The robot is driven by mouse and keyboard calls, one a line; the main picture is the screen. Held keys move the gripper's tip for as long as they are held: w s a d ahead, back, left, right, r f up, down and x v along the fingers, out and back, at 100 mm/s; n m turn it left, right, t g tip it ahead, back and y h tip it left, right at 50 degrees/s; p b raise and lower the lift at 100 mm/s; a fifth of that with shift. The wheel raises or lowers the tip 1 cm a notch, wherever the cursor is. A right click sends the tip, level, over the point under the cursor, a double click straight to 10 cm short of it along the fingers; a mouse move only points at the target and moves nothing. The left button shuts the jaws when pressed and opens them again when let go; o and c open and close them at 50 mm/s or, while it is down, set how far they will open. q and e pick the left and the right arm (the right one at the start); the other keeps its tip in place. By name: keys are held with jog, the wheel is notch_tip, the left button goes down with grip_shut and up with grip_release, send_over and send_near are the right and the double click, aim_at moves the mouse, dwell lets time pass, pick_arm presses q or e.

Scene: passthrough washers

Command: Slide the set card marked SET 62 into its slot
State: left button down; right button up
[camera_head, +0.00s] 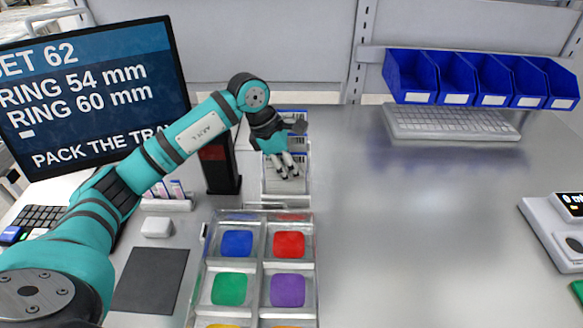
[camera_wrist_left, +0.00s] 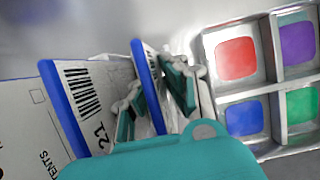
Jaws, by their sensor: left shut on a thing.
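My left gripper (camera_head: 285,172) reaches down into a clear rack (camera_head: 272,186) behind the tray. In the left wrist view its fingers (camera_wrist_left: 165,95) are shut on a blue-edged card (camera_wrist_left: 146,75), which stands on edge. The marking on this card cannot be read, so I cannot tell whether it is SET 62. Beside it stands another blue-edged white card (camera_wrist_left: 85,90) with a barcode and "21". A further white card (camera_wrist_left: 25,125) shows "ENTS". The compartment tray (camera_head: 318,245) with coloured pads also shows in the left wrist view (camera_wrist_left: 204,75). My right gripper is not in view.
A monitor (camera_head: 90,85) at the left reads SET 62, ring 54 mm, ring 60 mm. A dark upright box (camera_head: 220,175) stands close left of the rack. Blue bins (camera_head: 475,75) hang at the back right. The table centre right (camera_head: 420,230) is clear.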

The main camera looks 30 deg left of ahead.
aim_at(296, 153)
pick_arm(q)
jog(key=shift+f+b, duration=0.45)
jog(key=shift+f, duration=0.15)
jog(key=c, duration=0.8)
grip_release()
jog(key=shift+r, duration=0.1)
jog(key=shift+r, duration=0.15)
jog(key=shift+r+p, duration=2.5)
jog(key=shift+r, duration=1.8)
jog(key=shift+s+f, duration=0.1)
jog(key=shift+f, duration=0.05)
